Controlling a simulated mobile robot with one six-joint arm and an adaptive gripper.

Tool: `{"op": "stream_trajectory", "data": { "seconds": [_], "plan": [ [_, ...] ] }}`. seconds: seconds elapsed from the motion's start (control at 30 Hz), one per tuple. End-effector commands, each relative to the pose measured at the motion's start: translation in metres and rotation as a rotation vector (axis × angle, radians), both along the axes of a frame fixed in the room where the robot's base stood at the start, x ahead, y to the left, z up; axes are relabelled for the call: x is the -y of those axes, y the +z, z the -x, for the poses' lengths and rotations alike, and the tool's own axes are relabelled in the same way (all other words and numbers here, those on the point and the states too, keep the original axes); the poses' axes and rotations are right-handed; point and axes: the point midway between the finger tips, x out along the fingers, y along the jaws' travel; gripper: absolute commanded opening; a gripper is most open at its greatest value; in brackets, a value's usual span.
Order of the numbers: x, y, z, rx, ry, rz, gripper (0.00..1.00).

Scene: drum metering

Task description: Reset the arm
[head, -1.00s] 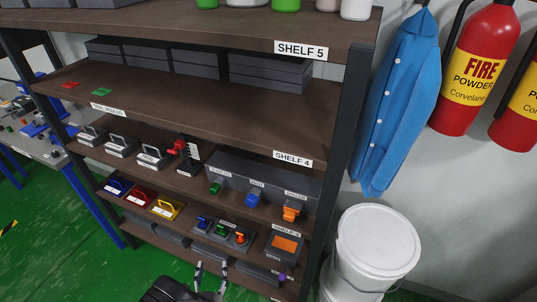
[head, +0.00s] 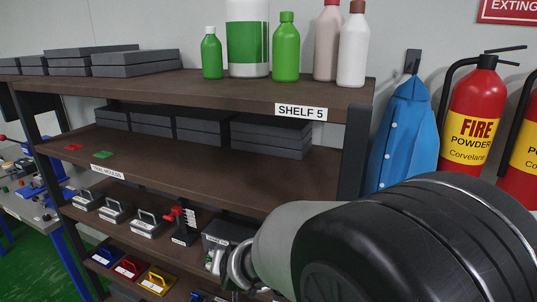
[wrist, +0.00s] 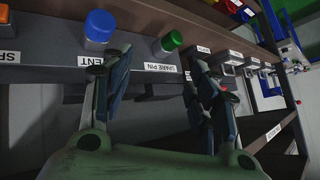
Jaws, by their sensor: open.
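My gripper (wrist: 157,78) is open and empty in the wrist view, its two fingers spread in front of a grey labelled housing (wrist: 135,62). A blue knob (wrist: 98,27) is above the left finger, and a green knob (wrist: 170,40) sits between the fingers higher up. Whether a finger touches the housing, I cannot tell. In the head view my arm fills the lower right and hides most of the lower shelves' right side; only metallic parts near the gripper end show beside the grey housing (head: 222,232).
The shelf rack (head: 330,92) holds several bottles (head: 286,50) on top and grey boxes (head: 270,135) below. Handled blocks (head: 150,222) and a red lever device (head: 180,218) stand lower. A blue coat (head: 405,130) and fire extinguishers (head: 475,110) hang at right.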

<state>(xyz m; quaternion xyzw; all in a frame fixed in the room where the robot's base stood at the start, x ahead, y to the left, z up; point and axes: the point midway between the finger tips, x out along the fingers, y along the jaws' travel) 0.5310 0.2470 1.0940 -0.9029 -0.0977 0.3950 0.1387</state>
Motion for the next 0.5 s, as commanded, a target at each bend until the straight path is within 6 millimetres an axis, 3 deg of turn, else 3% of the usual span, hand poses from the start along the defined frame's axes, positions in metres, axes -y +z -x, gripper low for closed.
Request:
{"op": "stream_trajectory", "data": {
  "seconds": [0.03, 0.2, 0.33, 0.5],
  "plan": [
    [0.021, 0.017, 0.01, -0.009, 0.006, 0.006, 0.55],
    [0.084, 0.052, 0.064, -0.076, 0.042, 0.065, 0.55],
    [0.133, 0.066, 0.116, -0.131, 0.053, 0.129, 0.55],
    [0.192, 0.067, 0.193, -0.21, 0.039, 0.226, 0.55]
  ]
}}
